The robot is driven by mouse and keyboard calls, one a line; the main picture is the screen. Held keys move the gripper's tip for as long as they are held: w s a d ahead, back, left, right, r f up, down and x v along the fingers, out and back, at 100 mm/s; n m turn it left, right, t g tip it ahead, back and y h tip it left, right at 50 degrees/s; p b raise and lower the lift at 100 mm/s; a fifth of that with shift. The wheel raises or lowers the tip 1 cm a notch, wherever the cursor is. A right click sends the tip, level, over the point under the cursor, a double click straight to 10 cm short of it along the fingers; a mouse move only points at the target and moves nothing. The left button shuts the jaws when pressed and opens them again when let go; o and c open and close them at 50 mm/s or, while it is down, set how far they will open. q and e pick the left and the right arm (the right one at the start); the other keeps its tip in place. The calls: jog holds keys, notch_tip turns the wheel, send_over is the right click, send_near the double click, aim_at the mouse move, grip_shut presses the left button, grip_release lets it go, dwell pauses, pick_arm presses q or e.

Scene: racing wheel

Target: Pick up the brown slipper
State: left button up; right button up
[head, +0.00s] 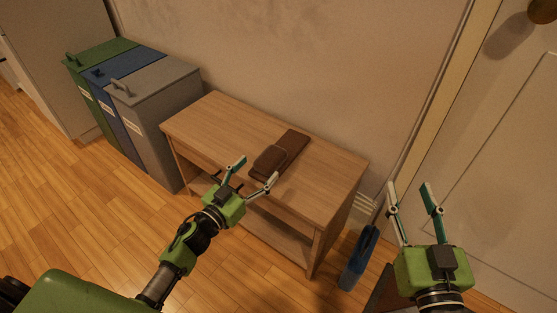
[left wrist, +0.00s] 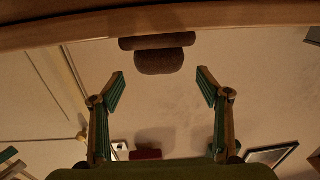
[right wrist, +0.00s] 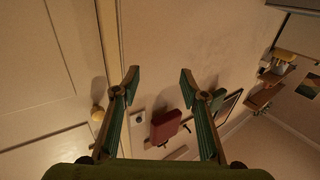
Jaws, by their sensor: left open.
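The brown slipper (head: 290,145) lies on top of the low wooden bench (head: 225,120), toward its right half. My left gripper (head: 258,168) is open and empty at the bench's front edge, just in front of the slipper's rounded toe end. In the left wrist view, the slipper (left wrist: 162,60) shows beyond and between the open fingers (left wrist: 160,73), apart from them. My right gripper (head: 410,186) is open and empty, to the right of the bench in front of the door. The right wrist view shows its fingers (right wrist: 159,72) apart with nothing between them.
Green, blue and grey lidded bins (head: 155,80) stand left of the bench. A blue upright container (head: 358,258) stands on the floor at the bench's right end. A wall is behind the bench, and a door (head: 510,130) is at the right. The rest of the bench top is clear.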

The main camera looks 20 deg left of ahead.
pick_arm(q)
send_near(281, 146)
jog(key=shift+w+f+b, duration=0.25)
jog(key=shift+w+b, duration=0.1)
jog(key=shift+w, duration=0.65)
jog(key=b+x, duration=0.2)
jog(key=x, duration=0.3)
jog(key=shift+f, duration=0.15)
jog(key=c, duration=1.3)
pick_arm(e)
jog(key=s+r+t+y, duration=0.1)
jog(key=s+r+t, duration=0.1)
jog(key=r+t, duration=0.2)
jog(key=s+r+t+y, duration=0.1)
jog(key=s+r+t, duration=0.2)
jog(key=r, duration=0.6)
jog(key=shift+s+a+r+t, duration=0.15)
jog(key=shift+a+r+t, duration=0.05)
jog(key=shift+r+t, duration=0.2)
